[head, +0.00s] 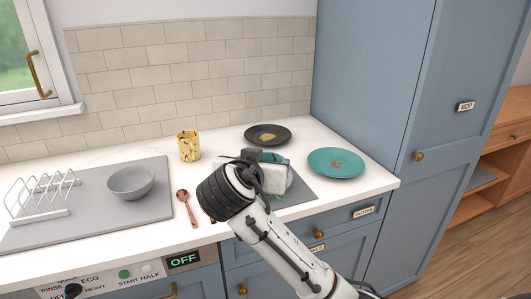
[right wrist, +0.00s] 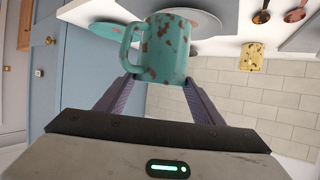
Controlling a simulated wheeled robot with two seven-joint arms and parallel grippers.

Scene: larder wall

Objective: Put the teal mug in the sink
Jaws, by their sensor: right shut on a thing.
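The teal mug (right wrist: 160,50) has brown blotches and a handle on its left side in the right wrist view. It sits between the two fingers of my right gripper (right wrist: 160,86), which is shut on it. In the head view my right gripper (head: 266,165) is over the right part of the counter, and my own wrist and hand hide most of the mug. I cannot tell whether the mug is clear of the surface below. My left gripper is not in view. No sink shows in either view.
A teal plate (head: 336,162) with red scraps and a dark plate (head: 267,134) with a yellow scrap lie near the gripper. A tall blue cabinet (head: 370,80) bounds the right.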

